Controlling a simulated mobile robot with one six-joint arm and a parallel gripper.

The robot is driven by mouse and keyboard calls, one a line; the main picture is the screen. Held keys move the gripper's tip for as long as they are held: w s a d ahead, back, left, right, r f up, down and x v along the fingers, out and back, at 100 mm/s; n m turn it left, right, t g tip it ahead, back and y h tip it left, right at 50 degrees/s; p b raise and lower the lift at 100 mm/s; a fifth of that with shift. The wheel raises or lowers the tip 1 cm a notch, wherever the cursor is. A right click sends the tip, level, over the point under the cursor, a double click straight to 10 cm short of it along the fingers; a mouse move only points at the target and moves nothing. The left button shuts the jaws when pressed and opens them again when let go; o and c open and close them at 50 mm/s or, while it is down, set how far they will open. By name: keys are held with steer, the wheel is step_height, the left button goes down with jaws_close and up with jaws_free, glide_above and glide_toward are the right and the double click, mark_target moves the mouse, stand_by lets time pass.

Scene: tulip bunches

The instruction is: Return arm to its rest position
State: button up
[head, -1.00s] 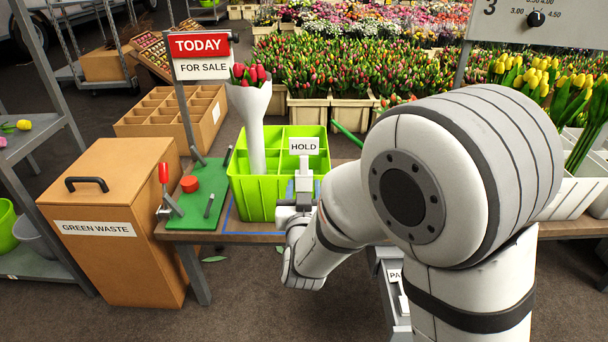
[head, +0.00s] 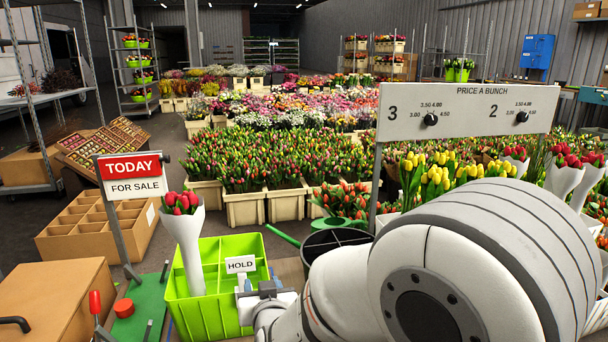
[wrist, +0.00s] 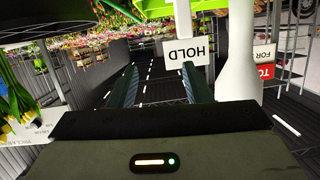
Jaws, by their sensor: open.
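My arm (head: 470,250) fills the lower right of the head view. My gripper (head: 258,282) is at the front right of the lime-green crate (head: 185,318), close to the white HOLD sign (head: 240,264). In the wrist view, which is upside down, my gripper (wrist: 160,85) has its two fingers apart with nothing between them. The HOLD sign (wrist: 185,50) shows beside the right-hand finger there; I cannot tell if they touch. A white-wrapped bunch of red tulips (head: 183,230) stands upright in a left compartment of the crate; its white wrap (wrist: 238,55) is beyond the fingers.
A TODAY FOR SALE sign (head: 132,178) and a green board (head: 140,310) with levers are left of the crate. A price board (head: 465,110) stands on a post behind my arm. A cardboard box (head: 55,300) is at lower left. Flower crates fill the back.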

steer(key=s+d+r+g+p, duration=0.25)
steer(key=d+r+p, duration=0.35)
steer(key=r+p, duration=0.3)
steer(key=s+d+r+m+g+h+p, duration=0.2)
steer(key=s+d+r+g+p, duration=0.7)
steer(key=s+d+r+p, duration=0.9)
step_height(320, 180, up, 3)
steer(key=shift+d+r+h, duration=0.1)
steer(key=shift+d+h, duration=0.35)
steer(key=shift+h, duration=0.65)
steer(key=shift+s+g, duration=0.1)
steer(key=shift+g, duration=0.15)
steer(key=shift+c, duration=0.6)
